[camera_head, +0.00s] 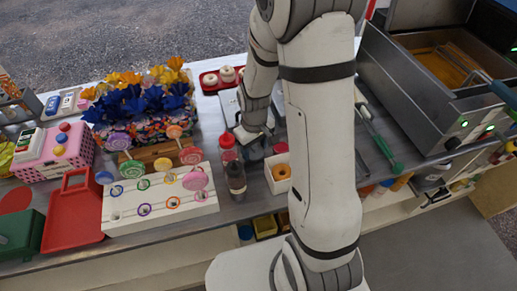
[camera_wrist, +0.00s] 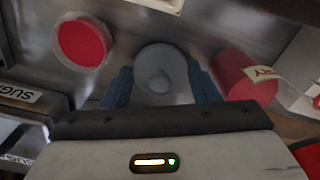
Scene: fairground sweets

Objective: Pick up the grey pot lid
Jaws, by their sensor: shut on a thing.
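The grey pot lid (camera_wrist: 161,72) is a round disc with a small knob in its middle, at the centre of the wrist view. My gripper (camera_wrist: 163,88) has its two blue fingers on either side of the lid, shut on it. In the head view my gripper (camera_head: 252,134) is over the counter, behind the red-capped bottles. My arm partly hides that area, and I cannot make out the lid there. I cannot tell whether the lid is clear of what lies under it.
In the wrist view a red round thing (camera_wrist: 83,42) lies left of the lid and a red cylinder (camera_wrist: 243,77) stands close at right. In the head view, a bottle (camera_head: 235,180), a white lollipop stand (camera_head: 160,212) and a fryer (camera_head: 425,95) crowd the counter.

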